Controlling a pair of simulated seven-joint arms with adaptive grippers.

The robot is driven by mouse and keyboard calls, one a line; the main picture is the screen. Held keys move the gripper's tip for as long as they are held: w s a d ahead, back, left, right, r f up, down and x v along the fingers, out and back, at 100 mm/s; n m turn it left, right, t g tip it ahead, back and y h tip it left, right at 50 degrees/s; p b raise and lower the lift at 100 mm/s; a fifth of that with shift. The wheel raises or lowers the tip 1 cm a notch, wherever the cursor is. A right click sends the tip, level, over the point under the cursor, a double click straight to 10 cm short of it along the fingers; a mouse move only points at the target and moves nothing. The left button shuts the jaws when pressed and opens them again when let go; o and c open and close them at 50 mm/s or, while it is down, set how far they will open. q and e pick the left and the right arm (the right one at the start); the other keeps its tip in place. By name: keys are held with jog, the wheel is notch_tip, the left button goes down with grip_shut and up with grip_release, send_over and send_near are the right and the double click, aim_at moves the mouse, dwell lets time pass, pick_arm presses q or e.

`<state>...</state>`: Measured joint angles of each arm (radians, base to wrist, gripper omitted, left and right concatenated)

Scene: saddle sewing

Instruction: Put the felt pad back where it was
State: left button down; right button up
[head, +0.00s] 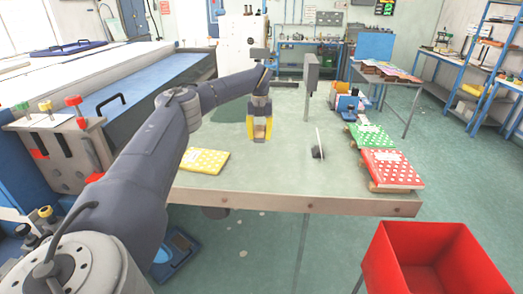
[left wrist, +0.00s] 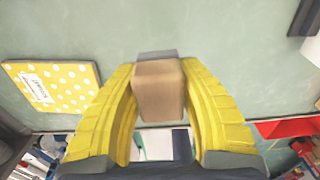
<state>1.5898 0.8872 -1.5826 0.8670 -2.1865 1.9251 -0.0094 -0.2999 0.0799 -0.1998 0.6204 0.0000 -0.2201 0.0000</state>
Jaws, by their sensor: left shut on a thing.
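My left gripper (head: 260,134) is over the grey-green table, its yellow fingers pointing down. It is shut on a tan block with a grey layer at its far end, which I take to be the felt pad (left wrist: 158,88). In the left wrist view the pad sits between the two yellow fingers (left wrist: 160,100). In the head view it is a small tan patch between them. I cannot tell how far it is above the table. My right gripper is not in view.
A yellow dotted booklet (head: 204,160) lies left of the gripper. A small dark stand with a thin white plate (head: 319,146) is to the right. Green (head: 370,137) and red (head: 392,168) dotted pieces lie at the table's right edge. A red bin (head: 430,262) stands in front.

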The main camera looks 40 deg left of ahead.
pick_arm(q)
jog(key=shift+r, duration=0.1)
jog(key=w+d+r, duration=0.3)
jog(key=d+r, duration=0.1)
notch_tip(320, 180, up, 7)
jog(key=m, duration=0.9)
send_over(323, 181)
notch_tip(323, 181, down, 19)
jog(key=shift+r, duration=0.1)
jog(key=shift+f, duration=0.2)
jog(key=c, duration=0.9)
grip_release()
